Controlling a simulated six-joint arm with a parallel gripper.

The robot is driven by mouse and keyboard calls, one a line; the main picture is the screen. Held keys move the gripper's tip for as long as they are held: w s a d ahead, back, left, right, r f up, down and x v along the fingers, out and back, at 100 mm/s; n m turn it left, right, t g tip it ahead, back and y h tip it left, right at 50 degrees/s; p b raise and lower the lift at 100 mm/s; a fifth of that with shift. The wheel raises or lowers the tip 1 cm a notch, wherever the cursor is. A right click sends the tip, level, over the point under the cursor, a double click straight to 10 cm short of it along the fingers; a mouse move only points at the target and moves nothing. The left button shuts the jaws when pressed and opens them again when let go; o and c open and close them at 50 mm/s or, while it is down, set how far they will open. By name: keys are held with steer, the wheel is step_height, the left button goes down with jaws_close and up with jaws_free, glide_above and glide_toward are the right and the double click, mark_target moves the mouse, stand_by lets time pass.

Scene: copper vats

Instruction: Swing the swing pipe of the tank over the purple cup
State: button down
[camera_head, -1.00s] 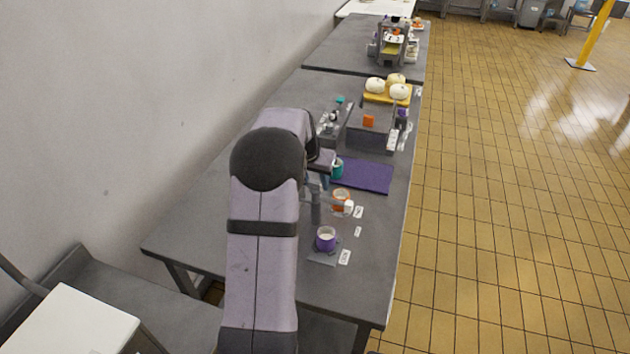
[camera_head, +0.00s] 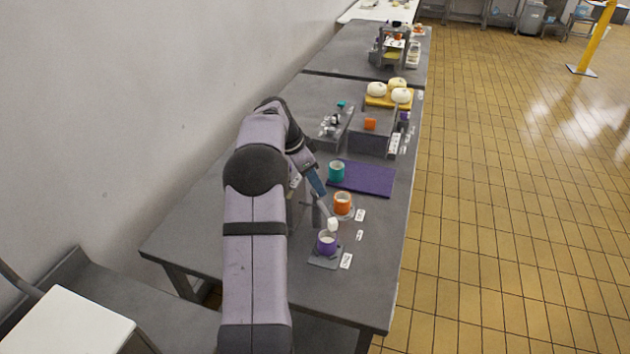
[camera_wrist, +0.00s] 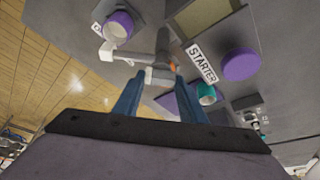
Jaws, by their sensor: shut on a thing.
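The purple cup (camera_head: 327,244) stands upright on a small grey plate near the table's front end; pale contents show inside. It also shows at the top of the wrist view (camera_wrist: 117,26). The grey swing pipe (camera_head: 322,211) reaches toward the cup, its white end (camera_head: 333,224) at the cup's far rim in the head view. In the wrist view, the pipe (camera_wrist: 130,50) passes beside the cup. My gripper (camera_wrist: 159,80) has its blue fingers either side of a pale part of the pipe and is shut on it. My arm hides most of the tank.
A teal cup (camera_head: 337,171) stands at the left of a purple mat (camera_head: 368,178). A STARTER label (camera_wrist: 203,62) and a purple disc (camera_wrist: 241,65) show in the wrist view.

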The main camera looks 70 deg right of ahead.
steer(key=shift+r+m, duration=0.1)
steer(key=shift+m, duration=0.6)
steer(key=shift+y+p, duration=0.3)
steer(key=c, duration=1.1)
jaws_free()
steer(key=b+v, duration=0.1)
steer(key=v, duration=0.6)
steer(key=shift+w+r+b, duration=0.1)
steer(key=shift+w+b, duration=0.1)
steer(key=shift+b, duration=0.2)
